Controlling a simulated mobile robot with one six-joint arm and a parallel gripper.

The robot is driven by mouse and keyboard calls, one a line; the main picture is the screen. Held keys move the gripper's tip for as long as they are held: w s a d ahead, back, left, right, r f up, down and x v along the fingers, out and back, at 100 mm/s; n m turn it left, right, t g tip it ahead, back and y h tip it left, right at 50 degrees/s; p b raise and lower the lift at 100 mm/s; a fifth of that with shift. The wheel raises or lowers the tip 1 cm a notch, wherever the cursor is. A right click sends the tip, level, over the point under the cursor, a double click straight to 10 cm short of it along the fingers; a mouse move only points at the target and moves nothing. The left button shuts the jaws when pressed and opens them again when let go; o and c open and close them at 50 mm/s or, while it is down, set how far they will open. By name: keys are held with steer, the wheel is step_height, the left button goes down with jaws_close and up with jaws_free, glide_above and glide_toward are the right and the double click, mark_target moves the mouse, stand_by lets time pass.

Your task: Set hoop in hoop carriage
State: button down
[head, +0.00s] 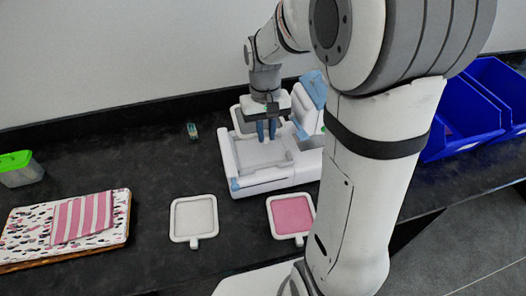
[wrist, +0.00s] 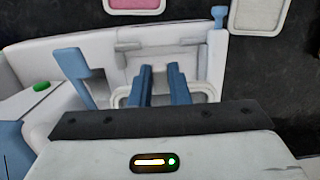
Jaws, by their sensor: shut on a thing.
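A white embroidery machine (head: 262,181) with blue parts stands on the dark counter. My gripper (head: 266,132) points down over the machine's bed with its blue fingers close together. In the wrist view, my gripper (wrist: 160,72) is shut on a pale hoop, whose white rim (wrist: 213,91) shows on both sides of the fingers. The head view shows a tilted grey panel with a pale rim (head: 240,124) behind the fingers, probably this hoop. The fingers hide its middle. I cannot tell which part is the hoop carriage, nor whether the hoop touches it.
A white hoop (head: 193,218) and a pink hoop (head: 291,215) lie in front of the machine. A patterned board with a striped cloth (head: 82,219) and a green-lidded box (head: 20,170) are at left. Blue bins (head: 480,110) stand at right.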

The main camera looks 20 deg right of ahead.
step_height(320, 180, down, 9)
steer(key=shift+f+p, duration=0.15)
steer(key=shift+p, duration=0.15)
steer(key=shift+f, duration=0.3)
steer(key=c, duration=1.4)
jaws_free()
steer(key=shift+r, duration=0.1)
